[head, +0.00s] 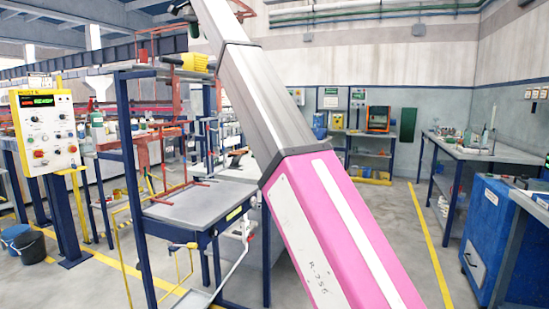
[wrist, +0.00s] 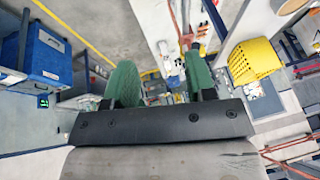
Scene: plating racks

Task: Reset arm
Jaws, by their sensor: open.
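My gripper (wrist: 162,82) shows in the wrist view with its two green fingers apart. Nothing is held between them. In the head view my arm, silver and pink, slants from the lower right up to the top left. A small dark green part of my gripper shows at the top edge there, mostly out of frame. The gripper is high in the air, with no object seen touching it.
A blue-framed rack with a grey worktop (head: 200,205) stands left of my arm. A yellow object (head: 195,62) lies on its top shelf. A control panel (head: 46,130) is at the left, a blue cabinet (head: 490,235) at the right. The floor (head: 415,270) between is clear.

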